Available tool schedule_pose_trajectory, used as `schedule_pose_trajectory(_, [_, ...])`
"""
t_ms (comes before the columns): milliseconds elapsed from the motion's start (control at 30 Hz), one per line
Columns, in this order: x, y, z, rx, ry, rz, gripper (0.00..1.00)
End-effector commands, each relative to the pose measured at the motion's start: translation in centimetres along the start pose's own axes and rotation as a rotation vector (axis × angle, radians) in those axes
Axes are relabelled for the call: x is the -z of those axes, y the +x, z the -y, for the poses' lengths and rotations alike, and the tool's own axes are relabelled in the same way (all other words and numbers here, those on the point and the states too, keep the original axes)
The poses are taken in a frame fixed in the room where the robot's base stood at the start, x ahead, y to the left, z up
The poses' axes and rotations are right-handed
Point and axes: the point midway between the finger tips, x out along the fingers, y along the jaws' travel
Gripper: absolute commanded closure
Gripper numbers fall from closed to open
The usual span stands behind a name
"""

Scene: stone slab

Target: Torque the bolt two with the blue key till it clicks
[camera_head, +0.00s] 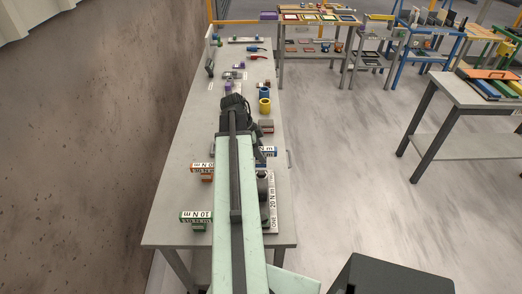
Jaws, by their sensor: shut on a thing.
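My gripper (234,103) is at the far end of my arm, over the middle of the long grey bench. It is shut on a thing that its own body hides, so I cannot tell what. A blue block marked N m (268,151) stands right of my arm. A plate lettered "one" and "20 N m" (273,216) lies nearer, right of the arm, with dark round parts (263,188) beside it. The arm covers part of this plate. I cannot make out bolt two or the blue key.
An orange block (202,171) and a green block marked 10 N m (197,217) stand left of my arm on the bench (172,229). A yellow cup (265,105) and a reddish block (267,127) stand right of the gripper. Small tools lie at the far end.

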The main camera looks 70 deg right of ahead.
Motion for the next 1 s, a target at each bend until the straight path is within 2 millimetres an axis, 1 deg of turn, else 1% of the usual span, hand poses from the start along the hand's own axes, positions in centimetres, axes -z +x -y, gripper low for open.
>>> schedule_pose_trajectory(167, [-0.1, 0.0, 0.0, 0.001, -0.002, -0.003, 1.00])
schedule_pose_trajectory(267, [-0.2, 0.3, 0.0, 0.002, -0.002, -0.003, 1.00])
schedule_pose_trajectory(467, [-0.7, 1.6, 0.1, 0.002, -0.003, -0.003, 1.00])
schedule_pose_trajectory(800, [-1.9, 4.3, 0.1, 0.003, -0.005, -0.002, 1.00])
schedule_pose_trajectory(1000, [-2.1, 4.7, 0.1, 0.003, -0.005, -0.002, 1.00])
